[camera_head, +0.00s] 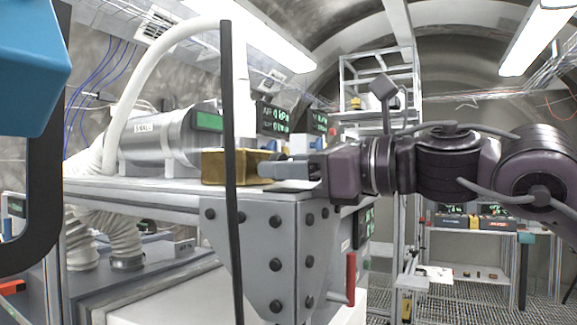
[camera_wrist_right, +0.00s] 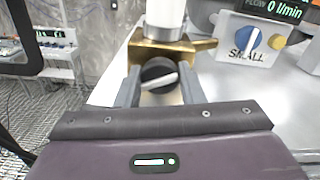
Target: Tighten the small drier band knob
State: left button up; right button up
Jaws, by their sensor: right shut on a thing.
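The small drier (camera_head: 158,150) is a silver cylinder marked SMALL, lying on the bench at the left of the head view. A brass band block (camera_head: 222,167) sits at the bench end, around the foot of a white upright tube (camera_wrist_right: 166,18). The knob (camera_wrist_right: 158,74) on the brass is round and black with a pale bar, tilted slightly. My right gripper (camera_head: 276,168) reaches in from the right. In the right wrist view its two grey fingers stand either side of the knob, shut on it. The head view hides the knob. My left gripper is not in view.
A panel marked SMALL (camera_wrist_right: 245,52) with a blue knob stands beside the brass in the wrist view. A dark upright bar (camera_head: 229,120) crosses the head view. A red handle (camera_head: 351,278) hangs below the bench end. A shelf rack stands behind.

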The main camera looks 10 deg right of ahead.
jog(key=m+b, duration=0.1)
jog(key=m, duration=0.2)
jog(key=shift+m, duration=1.8)
jog(key=shift+r, duration=0.1)
jog(key=o, duration=1)
jog(key=shift+w, duration=0.1)
